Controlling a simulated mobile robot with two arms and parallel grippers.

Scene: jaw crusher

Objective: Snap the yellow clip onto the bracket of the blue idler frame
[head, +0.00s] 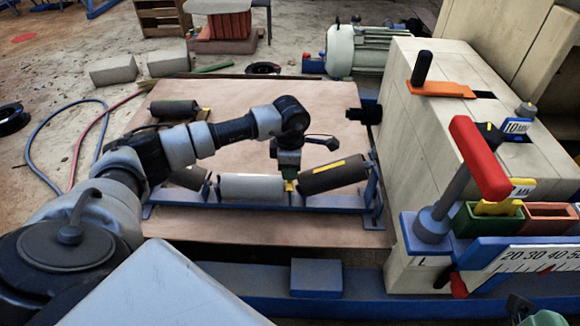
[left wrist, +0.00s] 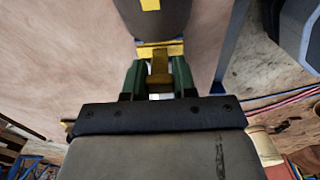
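The blue idler frame (head: 330,203) lies on the plywood board. It bears a grey middle roller (head: 250,187) and a dark roller (head: 330,176) tilted up at the right; another dark roller (head: 188,178) is partly behind my arm. My left gripper (head: 289,172) points down between the grey and right rollers. A yellow clip (head: 290,186) shows just under its fingers. In the left wrist view, the green fingers (left wrist: 159,80) stand on either side of the yellow clip (left wrist: 159,66), close against it. The bracket is not clearly visible there. A dark green shape at the bottom right (head: 520,308) may be my right gripper.
A loose dark roller (head: 174,108) lies on the board (head: 230,110) behind my arm. The pale crusher housing (head: 420,130) stands at the right, with a red-handled lever (head: 480,158) and a green bin (head: 487,223). A blue block (head: 316,278) sits in front of the board.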

